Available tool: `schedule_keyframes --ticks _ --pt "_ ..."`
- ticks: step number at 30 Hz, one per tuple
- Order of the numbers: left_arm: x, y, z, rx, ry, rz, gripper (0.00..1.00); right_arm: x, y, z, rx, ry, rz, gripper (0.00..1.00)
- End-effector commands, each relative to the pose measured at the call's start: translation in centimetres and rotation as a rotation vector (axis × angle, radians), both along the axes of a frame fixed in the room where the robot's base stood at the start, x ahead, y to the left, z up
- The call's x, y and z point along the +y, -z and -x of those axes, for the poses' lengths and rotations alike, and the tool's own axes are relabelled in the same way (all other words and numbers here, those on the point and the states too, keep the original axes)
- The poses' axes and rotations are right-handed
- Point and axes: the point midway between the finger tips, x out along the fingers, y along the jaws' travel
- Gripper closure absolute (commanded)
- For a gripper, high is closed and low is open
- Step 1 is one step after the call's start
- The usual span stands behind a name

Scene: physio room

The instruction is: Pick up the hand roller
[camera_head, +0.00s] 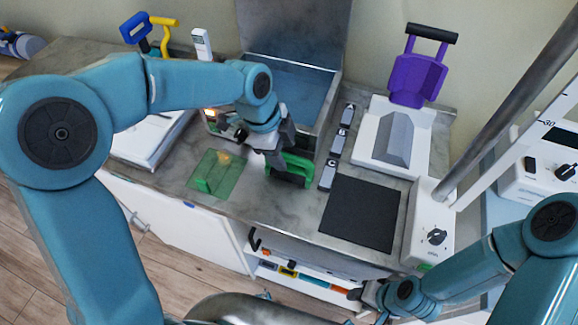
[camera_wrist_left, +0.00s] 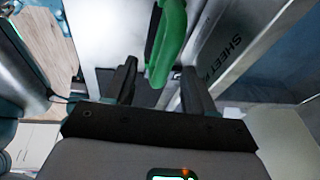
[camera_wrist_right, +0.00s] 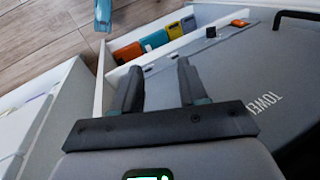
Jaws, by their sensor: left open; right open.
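A green handled thing (camera_head: 290,171) stands on the counter and may be the hand roller; I cannot tell its kind for sure. My left gripper (camera_head: 282,160) is above it with open jaws. In the left wrist view, the green handle (camera_wrist_left: 168,45) shows between and beyond the two open fingers (camera_wrist_left: 160,85), with no clear grip on it. Part of the thing is hidden by the gripper. My right gripper (camera_head: 367,296) is open and empty, low in front of the counter; its fingers (camera_wrist_right: 160,82) show apart in the right wrist view.
A translucent green sheet (camera_head: 216,174) lies left of the green thing, and a black mat (camera_head: 361,213) right. A purple block with a black handle (camera_head: 418,76) stands behind a white tray (camera_head: 425,125). An open drawer (camera_wrist_right: 125,45) and grey bin marked TOWEL (camera_wrist_right: 245,75) are near my right gripper.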

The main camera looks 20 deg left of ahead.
Motion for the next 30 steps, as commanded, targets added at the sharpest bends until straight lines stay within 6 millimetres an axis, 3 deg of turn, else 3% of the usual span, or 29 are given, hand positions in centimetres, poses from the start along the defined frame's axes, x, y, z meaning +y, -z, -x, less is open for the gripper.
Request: schedule_keyframes --ticks 7,16,17,21,30 --pt "-0.9 3.6 -1.1 0.005 0.001 -0.001 0.46 0.0 -0.9 0.0 0.000 0.000 0.000 0.57" --pt "-1.1 4.3 -1.3 0.001 0.000 0.000 0.46 0.0 -0.9 0.0 0.000 0.000 0.000 0.57" --pt "-1.1 4.3 -1.3 0.001 0.000 0.000 0.52 0.0 -0.9 0.0 0.000 0.000 0.000 0.57" --pt "-1.1 4.3 -1.3 0.001 0.000 0.000 0.98 0.0 -0.9 0.0 0.000 0.000 0.000 0.57" --pt "-1.1 4.3 -1.3 0.000 0.000 0.000 1.00 0.0 -0.9 0.0 0.000 0.000 0.000 0.57"
